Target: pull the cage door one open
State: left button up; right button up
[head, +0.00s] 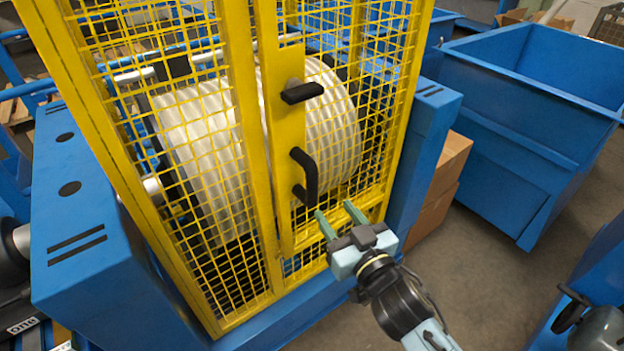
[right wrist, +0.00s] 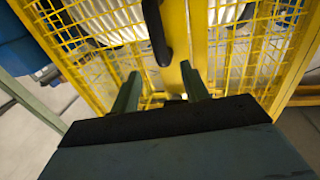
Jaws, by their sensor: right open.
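The yellow mesh cage door (head: 287,170) stands in the cage front, and a narrow gap shows beside its frame post. A black curved handle (head: 306,175) is fixed on its yellow plate, with a black latch block (head: 302,92) above it. My right gripper (head: 338,216) is open and empty, just below and to the right of the handle, its two fingers pointing at the door. In the right wrist view the handle (right wrist: 157,35) is ahead, above the gap between the fingers (right wrist: 160,88). No touch on the handle shows. My left gripper is not in view.
A white ribbed drum (head: 205,125) is behind the mesh. A blue machine base (head: 100,255) surrounds the cage. Brown boxes (head: 440,180) and a large blue bin (head: 540,110) stand at the right. The grey floor (head: 490,270) in front of the bin is clear.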

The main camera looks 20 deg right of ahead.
aim_at(315, 184)
jog(key=w, duration=0.3)
jog(key=w+a, duration=0.1)
jog(key=w, duration=0.7)
jog(key=shift+w+a, duration=0.2)
jog(key=shift+a, duration=0.15)
jog(key=shift+c, duration=0.5)
grip_shut()
